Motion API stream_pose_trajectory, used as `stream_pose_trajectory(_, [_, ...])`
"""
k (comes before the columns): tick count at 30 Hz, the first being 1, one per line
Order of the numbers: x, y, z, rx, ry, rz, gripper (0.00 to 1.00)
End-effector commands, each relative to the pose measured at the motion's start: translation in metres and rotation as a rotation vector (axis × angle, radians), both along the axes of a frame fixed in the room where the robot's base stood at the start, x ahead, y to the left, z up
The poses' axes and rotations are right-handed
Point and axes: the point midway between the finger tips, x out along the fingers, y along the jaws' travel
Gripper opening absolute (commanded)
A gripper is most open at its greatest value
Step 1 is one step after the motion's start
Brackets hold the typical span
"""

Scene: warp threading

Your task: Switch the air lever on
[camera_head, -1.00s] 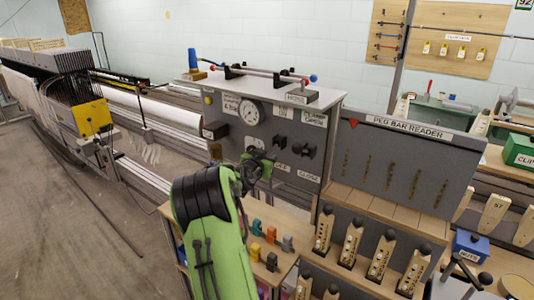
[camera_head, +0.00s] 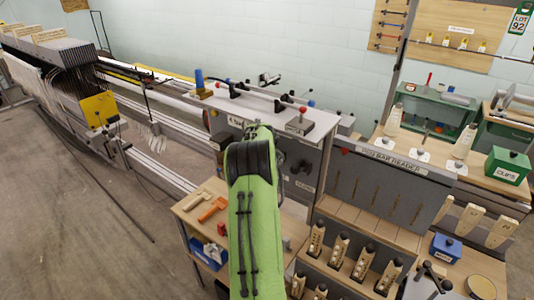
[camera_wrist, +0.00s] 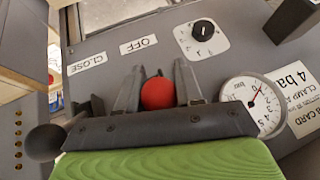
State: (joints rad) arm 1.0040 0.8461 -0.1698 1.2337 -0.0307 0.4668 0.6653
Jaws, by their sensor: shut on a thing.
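In the wrist view my gripper (camera_wrist: 157,75) points at the grey control panel (camera_wrist: 110,25), with one finger on each side of a round red knob (camera_wrist: 158,93). It is shut on this knob, which I take to be the air lever's end. The lever's shaft is hidden behind the knob and gripper. An OFF label (camera_wrist: 138,45) is on the panel just beyond the fingers, with a CLOSE label (camera_wrist: 88,64) to its left.
A pressure gauge (camera_wrist: 252,106) and rotary dial (camera_wrist: 201,38) are close to the gripper. A black part (camera_wrist: 290,18) juts out at upper right. In the head view the peg bar reader (camera_head: 385,185) stands right of the panel, and orange tools (camera_head: 212,208) lie on the bench.

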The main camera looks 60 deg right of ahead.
Motion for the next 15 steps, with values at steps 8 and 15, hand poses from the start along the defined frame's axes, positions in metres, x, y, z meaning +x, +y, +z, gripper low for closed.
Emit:
stream_pose_trajectory(8, [-0.0004,-0.0033,0.0065,0.038,-0.009,-0.002,0.00])
stream_pose_trajectory(15, [-0.0002,-0.0037,0.0063,0.039,-0.012,-0.002,0.00])
